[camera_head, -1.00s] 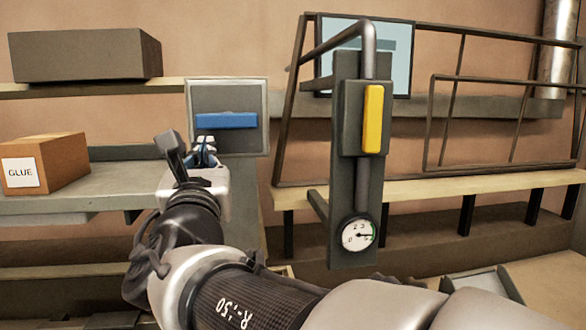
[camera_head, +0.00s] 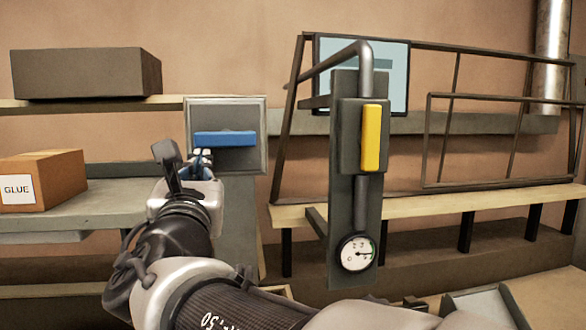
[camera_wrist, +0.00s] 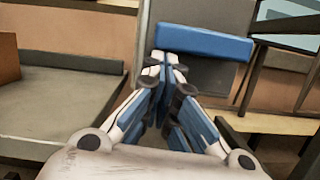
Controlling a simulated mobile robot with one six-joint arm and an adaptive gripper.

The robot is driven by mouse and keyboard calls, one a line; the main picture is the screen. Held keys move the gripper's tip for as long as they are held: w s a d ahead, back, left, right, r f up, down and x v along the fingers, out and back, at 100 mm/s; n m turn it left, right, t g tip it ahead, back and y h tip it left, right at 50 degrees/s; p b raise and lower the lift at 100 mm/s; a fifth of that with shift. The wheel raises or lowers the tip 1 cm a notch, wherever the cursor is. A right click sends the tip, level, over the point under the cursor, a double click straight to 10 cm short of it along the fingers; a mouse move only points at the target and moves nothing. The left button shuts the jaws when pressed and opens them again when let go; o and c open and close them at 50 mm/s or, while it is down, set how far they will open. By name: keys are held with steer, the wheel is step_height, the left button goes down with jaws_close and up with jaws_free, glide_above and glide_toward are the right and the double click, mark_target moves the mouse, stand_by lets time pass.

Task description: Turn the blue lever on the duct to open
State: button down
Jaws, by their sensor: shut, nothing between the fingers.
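The blue lever (camera_head: 225,139) lies horizontal across a grey square duct panel (camera_head: 227,108) in the head view. In the wrist view the blue lever (camera_wrist: 203,42) spans the upper middle, tilted slightly down to the right. My gripper (camera_head: 203,158) is shut and empty, with its fingertips just below the lever. In the wrist view my gripper (camera_wrist: 166,60) points at the lever's lower edge left of its middle. I cannot tell whether the tips touch it. The gripper covers part of the panel below the lever.
A yellow lever (camera_head: 371,138) stands vertical on a post with a pressure gauge (camera_head: 357,253), right of the panel. A box marked GLUE (camera_head: 50,180) sits on the left shelf, and a brown box (camera_head: 85,74) on the upper shelf. A metal frame (camera_head: 480,95) stands at right.

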steer(key=shift+a+r+m, duration=0.15)
steer(key=shift+a+m, duration=0.05)
steer(key=shift+m, duration=0.4)
steer(key=r+m+h, duration=0.1)
steer(key=r+m, duration=0.1)
steer(key=m, duration=0.3)
steer(key=r+m+g+h, duration=0.1)
steer(key=r+m+h, duration=0.1)
steer(key=m, duration=0.3)
steer(key=a+r+m+h+b, duration=0.1)
steer(key=r+m, duration=0.1)
steer(key=m, duration=0.3)
steer(key=shift+s+r+g, duration=0.15)
steer(key=shift+r+g, duration=0.1)
steer(key=shift+g, duration=0.05)
steer(key=shift+d+r+m+g+h+p, duration=0.25)
steer(key=shift+r+m, duration=0.15)
steer(key=shift+m, duration=0.6)
steer(key=shift+d+r+m+g+h+p, duration=0.2)
steer(key=shift+r+m, duration=0.15)
steer(key=shift+m, duration=0.65)
steer(key=shift+w, duration=0.2)
